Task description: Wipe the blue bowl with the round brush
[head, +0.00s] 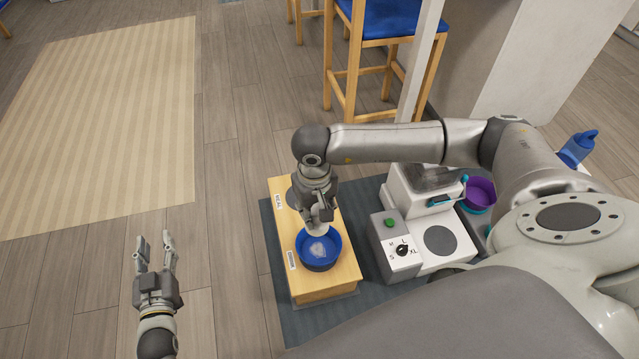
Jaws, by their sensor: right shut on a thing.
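The blue bowl (319,262) stands upright on a small wooden stand (325,287), with a pale whitish patch on its inside bottom. My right gripper (319,222) points down over the back of the bowl, shut on the round brush (317,229). Only a pale part of the brush shows below the fingers, at the bowl's back rim; I cannot tell whether it touches the bowl. My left gripper (154,250) is open and empty, over the wooden floor to the left of the stand.
A white machine (402,258) with a green button and a dial stands right of the stand on a dark mat (292,329). Blue-seated stools stand behind.

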